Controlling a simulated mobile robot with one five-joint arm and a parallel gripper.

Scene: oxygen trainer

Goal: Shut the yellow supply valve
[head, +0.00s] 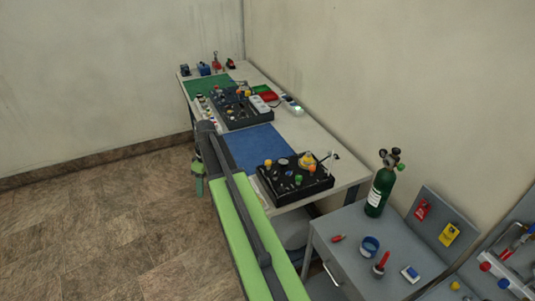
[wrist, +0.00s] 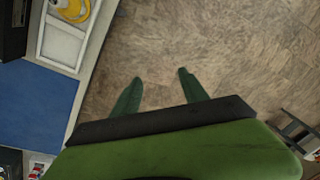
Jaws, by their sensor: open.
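A black panel (head: 295,181) on the long bench's near end carries several coloured knobs. A larger yellow knob (head: 306,160) stands at its back, possibly the supply valve; I cannot tell for sure, since other small yellow parts also show. My gripper (wrist: 160,76) is open and empty, with its two green fingers over bare floor. In the head view my gripper (head: 198,178) hangs beside the bench's left edge, left of the black panel and apart from it. A yellow item (wrist: 70,8), cut off by the frame, lies in a white tray at the wrist view's top left.
A blue mat (head: 262,146) lies between the black panel and a second crowded panel (head: 243,108). A green gas cylinder (head: 380,190) stands on a grey cabinet (head: 345,240) at right, with small loose items. The floor (head: 100,230) left of the bench is clear.

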